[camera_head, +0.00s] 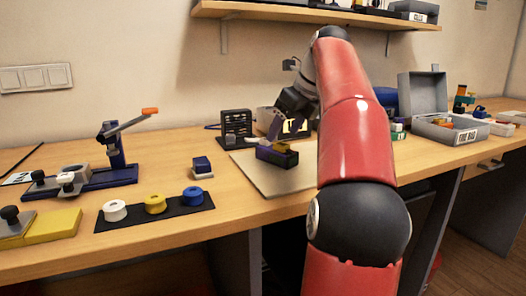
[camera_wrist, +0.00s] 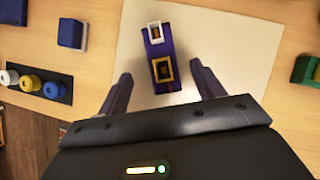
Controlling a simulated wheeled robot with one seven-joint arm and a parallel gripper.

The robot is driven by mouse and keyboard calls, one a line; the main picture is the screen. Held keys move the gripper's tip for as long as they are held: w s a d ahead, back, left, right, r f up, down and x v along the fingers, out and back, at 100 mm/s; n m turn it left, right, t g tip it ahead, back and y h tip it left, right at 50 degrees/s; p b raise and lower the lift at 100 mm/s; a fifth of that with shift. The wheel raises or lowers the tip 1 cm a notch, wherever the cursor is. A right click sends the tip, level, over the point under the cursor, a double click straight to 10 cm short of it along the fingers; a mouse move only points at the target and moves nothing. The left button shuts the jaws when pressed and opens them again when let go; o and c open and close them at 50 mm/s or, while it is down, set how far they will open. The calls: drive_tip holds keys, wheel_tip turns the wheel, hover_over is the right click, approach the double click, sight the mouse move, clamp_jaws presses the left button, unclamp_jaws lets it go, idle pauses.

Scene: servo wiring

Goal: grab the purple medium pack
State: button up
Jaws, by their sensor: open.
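The purple medium pack (camera_wrist: 159,52) lies on a pale mat (camera_wrist: 215,40) in the wrist view. It is a dark purple block with a white frame at its far end and a yellow frame at its near end. My gripper (camera_wrist: 161,70) is open, one finger on each side of the pack's near end, with gaps visible on both sides. In the head view the pack (camera_head: 277,156) sits on the mat (camera_head: 250,166) with my gripper (camera_head: 272,138) above it, partly covering it. I cannot tell the height between them.
A blue block (camera_head: 202,167) on a white base stands left of the mat. White, yellow and blue spools stand on a black strip (camera_head: 130,237) at the front left. A lever press (camera_head: 110,165) is further left. A grey open case (camera_head: 452,130) is at the right.

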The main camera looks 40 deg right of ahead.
sight(274, 148)
drive_tip(key=b+x, duration=0.1)
drive_tip(key=x, duration=0.6)
drive_tip(key=shift+w+d+f+b, duration=0.1)
drive_tip(key=shift+w+f+b, duration=0.15)
drive_tip(key=shift+b, duration=0.15)
drive_tip(key=shift+r, duration=0.1)
clamp_jaws()
wheel_tip(274, 148, up, 6)
drive_tip(key=shift+w+f+p, duration=0.1)
drive_tip(key=shift+p, duration=1.1)
drive_tip(key=shift+d+r, duration=0.1)
drive_tip(key=shift+r, duration=1.95)
